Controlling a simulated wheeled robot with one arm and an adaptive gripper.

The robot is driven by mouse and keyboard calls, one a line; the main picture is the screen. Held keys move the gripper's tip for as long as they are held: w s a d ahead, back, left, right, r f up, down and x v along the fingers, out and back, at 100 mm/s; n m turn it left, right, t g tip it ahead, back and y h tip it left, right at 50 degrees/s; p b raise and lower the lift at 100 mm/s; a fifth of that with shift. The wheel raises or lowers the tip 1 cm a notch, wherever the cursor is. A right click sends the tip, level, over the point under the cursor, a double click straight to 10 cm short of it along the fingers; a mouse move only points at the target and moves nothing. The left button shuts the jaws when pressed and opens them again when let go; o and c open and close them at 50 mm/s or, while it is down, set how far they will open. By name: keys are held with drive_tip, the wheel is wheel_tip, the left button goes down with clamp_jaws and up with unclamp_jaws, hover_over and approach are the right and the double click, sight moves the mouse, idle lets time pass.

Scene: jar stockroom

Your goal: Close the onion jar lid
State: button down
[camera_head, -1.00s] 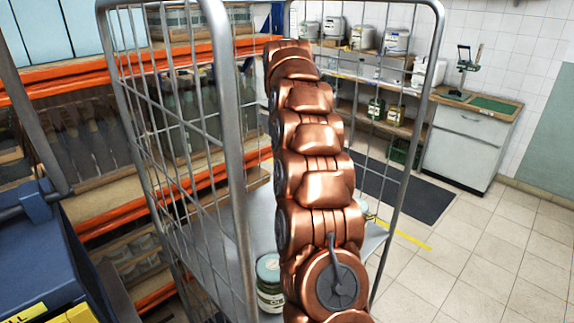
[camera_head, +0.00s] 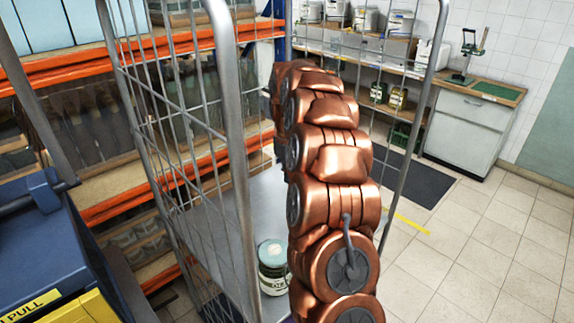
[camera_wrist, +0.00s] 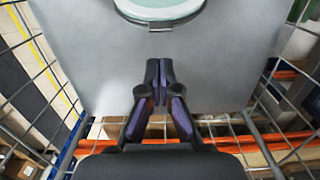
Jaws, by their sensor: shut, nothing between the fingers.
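A glass jar (camera_head: 273,268) with a pale green top and a cream label stands upright on the grey deck of the wire cage trolley, left of my arm in the head view. Its label is partly hidden; the letters look like "OL", so I cannot confirm it is the onion jar. In the wrist view, a pale round jar top (camera_wrist: 160,8) is cut off by the upper edge; I cannot tell how its lid sits. My gripper (camera_wrist: 159,63) is shut and empty over the deck, with its tips just below the jar top in the picture, apart from it. My arm hides the gripper in the head view.
The trolley's wire sides and posts (camera_head: 232,140) surround the deck (camera_head: 215,225) closely. Orange-beamed shelving (camera_head: 110,205) stands at the left, beside a blue and yellow unit (camera_head: 45,245). A cabinet (camera_head: 470,130) stands at the back right.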

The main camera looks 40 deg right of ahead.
drive_tip(key=shift+s+d+r+p, duration=0.15)
drive_tip(key=shift+s+r+p, duration=0.2)
drive_tip(key=shift+s, duration=0.4)
drive_tip(key=shift+s+d+r+p, duration=0.15)
drive_tip(key=shift+s+r, duration=0.25)
drive_tip(key=shift+s, duration=0.35)
drive_tip(key=shift+s+a+b, duration=0.1)
drive_tip(key=shift+b, duration=0.25)
